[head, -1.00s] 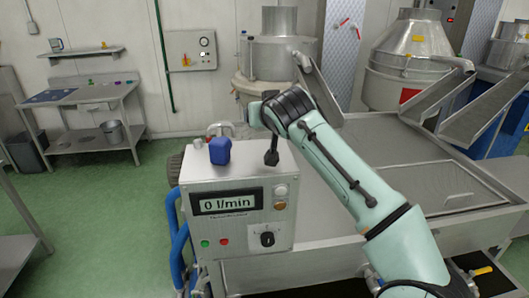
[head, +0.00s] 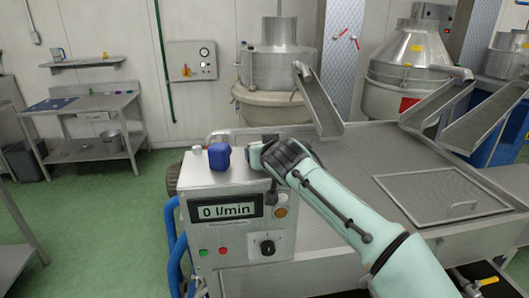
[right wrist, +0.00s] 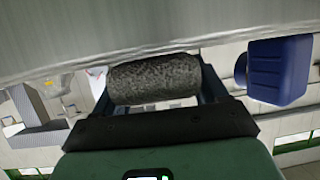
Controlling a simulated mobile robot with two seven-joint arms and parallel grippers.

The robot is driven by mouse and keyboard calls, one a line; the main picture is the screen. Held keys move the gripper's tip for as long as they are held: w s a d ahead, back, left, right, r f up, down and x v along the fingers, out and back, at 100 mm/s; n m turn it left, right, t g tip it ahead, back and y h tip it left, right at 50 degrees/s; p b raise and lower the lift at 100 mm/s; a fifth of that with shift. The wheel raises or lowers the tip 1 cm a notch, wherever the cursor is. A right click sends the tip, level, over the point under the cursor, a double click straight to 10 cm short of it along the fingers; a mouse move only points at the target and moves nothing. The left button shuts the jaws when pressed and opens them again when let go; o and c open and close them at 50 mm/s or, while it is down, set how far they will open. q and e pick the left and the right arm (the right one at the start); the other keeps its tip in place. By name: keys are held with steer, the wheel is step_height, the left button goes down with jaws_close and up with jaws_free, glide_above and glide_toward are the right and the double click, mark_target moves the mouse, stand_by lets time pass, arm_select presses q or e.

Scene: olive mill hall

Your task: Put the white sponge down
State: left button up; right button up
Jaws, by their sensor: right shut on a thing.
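My right gripper (right wrist: 155,85) is shut on a rough, speckled, rounded block (right wrist: 153,79), the sponge, which looks dark grey in this view rather than white. In the head view my right gripper (head: 254,156) is low over the back right of the top of the control box (head: 190,180), and the sponge cannot be made out there. In the right wrist view the sponge is close against a grey metal surface (right wrist: 150,25); I cannot tell whether they touch. My left gripper is not in view.
A blue container (head: 219,157) stands on the box top just left of my right gripper, also close by in the right wrist view (right wrist: 280,70). A small pale cylinder (head: 197,149) is beside it. A wide metal vat cover (head: 380,150) lies behind and right.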

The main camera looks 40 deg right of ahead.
steer(key=o, duration=0.8)
steer(key=shift+f, duration=0.15)
steer(key=shift+o, duration=1.1)
steer(key=shift+s, duration=0.2)
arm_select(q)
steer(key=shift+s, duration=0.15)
arm_select(e)
steer(key=shift+w, duration=0.1)
steer(key=v, duration=0.2)
steer(key=b+v, duration=0.1)
steer(key=v, duration=0.1)
steer(key=shift+a+f, duration=0.15)
steer(key=shift+f, duration=0.1)
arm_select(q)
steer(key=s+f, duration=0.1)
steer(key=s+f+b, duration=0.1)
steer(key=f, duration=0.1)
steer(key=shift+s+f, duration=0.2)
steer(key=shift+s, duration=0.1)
arm_select(e)
steer(key=v, duration=0.9)
steer(key=shift+r, duration=0.25)
